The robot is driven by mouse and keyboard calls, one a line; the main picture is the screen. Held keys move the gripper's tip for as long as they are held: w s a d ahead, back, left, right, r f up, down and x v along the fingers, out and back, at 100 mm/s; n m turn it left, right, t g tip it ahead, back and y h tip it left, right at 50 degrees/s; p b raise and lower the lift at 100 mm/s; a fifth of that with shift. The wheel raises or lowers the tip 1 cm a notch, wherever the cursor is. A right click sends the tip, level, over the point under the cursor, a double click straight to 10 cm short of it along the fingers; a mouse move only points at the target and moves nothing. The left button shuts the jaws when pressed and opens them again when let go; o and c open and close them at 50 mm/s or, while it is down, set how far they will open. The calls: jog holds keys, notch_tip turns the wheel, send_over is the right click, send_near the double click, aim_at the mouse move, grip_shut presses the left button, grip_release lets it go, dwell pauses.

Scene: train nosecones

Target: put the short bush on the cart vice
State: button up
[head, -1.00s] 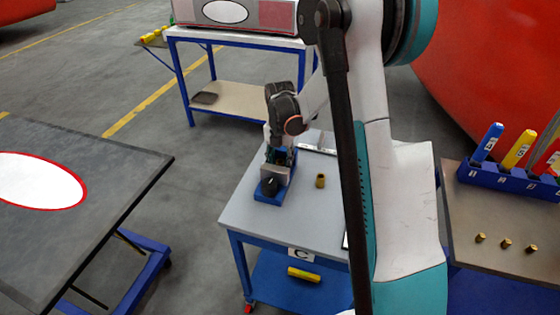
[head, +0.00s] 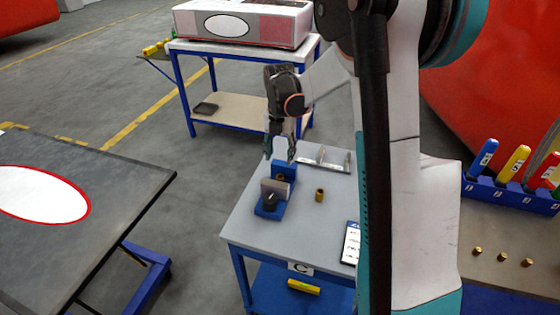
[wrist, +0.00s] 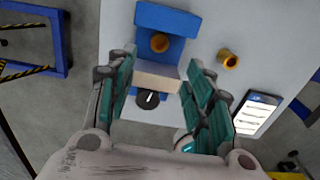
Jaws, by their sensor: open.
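The blue cart vice (head: 268,209) sits on the grey cart top, with a pale jaw block and a black knob; it also shows in the wrist view (wrist: 170,19). A brass bush (wrist: 160,42) sits in the vice between the blue back jaw and the pale block, and a bit of it shows in the head view (head: 280,177). A second brass bush (head: 320,195) stands on the cart to the right of the vice. I cannot tell which is the short one. My gripper (head: 280,158) is open and empty above the vice, its fingers spread either side.
A phone-like device (head: 351,243) lies on the cart (head: 240,215), and a metal bracket (head: 325,158) is at its back. Several small brass pieces (head: 503,257) stand on the right bench. A dark table (head: 110,190) is at left.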

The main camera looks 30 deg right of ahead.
jog(key=s+a+r+m+t, duration=0.3)
jog(key=s+a+r+m, duration=0.4)
jog(key=s+r+m, duration=0.5)
jog(key=s+a+m+t, duration=0.2)
jog(key=s+m, duration=0.4)
jog(key=m, duration=0.1)
jog(key=s+a+r+m+t, duration=0.1)
jog(key=s+a+m+t, duration=0.1)
jog(key=s+m, duration=0.5)
jog(key=shift+a+r+m, duration=0.3)
jog(key=shift+a+m, duration=0.2)
jog(key=shift+a, duration=0.25)
jog(key=shift+s, duration=0.1)
